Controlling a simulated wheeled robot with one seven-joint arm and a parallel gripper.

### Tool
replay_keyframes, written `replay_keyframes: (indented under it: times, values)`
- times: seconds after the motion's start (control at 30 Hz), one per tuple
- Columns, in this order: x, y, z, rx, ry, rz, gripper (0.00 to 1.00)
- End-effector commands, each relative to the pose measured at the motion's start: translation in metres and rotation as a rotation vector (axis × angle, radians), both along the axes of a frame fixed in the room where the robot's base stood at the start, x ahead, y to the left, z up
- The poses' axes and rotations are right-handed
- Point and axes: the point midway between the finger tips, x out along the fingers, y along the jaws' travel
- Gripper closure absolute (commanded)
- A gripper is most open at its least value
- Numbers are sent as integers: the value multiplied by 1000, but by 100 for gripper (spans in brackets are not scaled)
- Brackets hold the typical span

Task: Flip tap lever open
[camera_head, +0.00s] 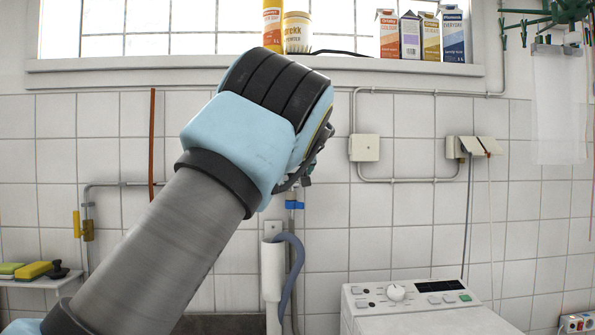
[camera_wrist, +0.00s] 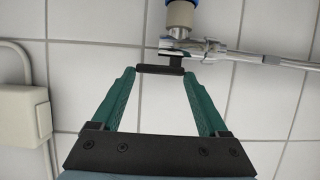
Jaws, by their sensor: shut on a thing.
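My gripper (camera_wrist: 160,73) has its two green fingers in the wrist view, with the tips closed on the ends of a short dark bar, which looks like the tap lever (camera_wrist: 158,69). The bar lies crosswise just below the metal tap body (camera_wrist: 190,46), where a small black piece seems to join them. A blue and tan fitting (camera_wrist: 179,14) sits above the tap body, and a metal pipe runs off to the right. In the head view my wrist hides the tap and fingertips; only the blue collar (camera_head: 294,205) on the pipe shows beneath.
The wall is white tile. A wall box (camera_head: 364,148) with conduit is right of my wrist; a wall box also shows at left in the wrist view (camera_wrist: 18,110). A washing machine (camera_head: 420,310) stands below right.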

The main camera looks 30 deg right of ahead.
Motion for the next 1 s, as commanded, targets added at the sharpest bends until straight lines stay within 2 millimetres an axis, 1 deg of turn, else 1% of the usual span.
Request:
replay_keyframes:
  times: [0.03, 0.13, 0.17, 0.33, 0.37, 0.67, 0.77, 1.0]
  values:
    - [1, 2, -3, 5, 6, 5, 78]
    - [1, 2, -3, 5, 6, 5, 78]
    - [1, 2, -3, 5, 6, 5, 22]
    - [1, 1, -2, 2, 3, 2, 3]
    - [1, 1, -1, 2, 3, 2, 0]
    - [-3, 1, 1, 0, 1, -1, 0]
    - [-13, 4, 4, -1, 1, -4, 0]
    - [-52, 22, 19, -3, 2, -4, 0]
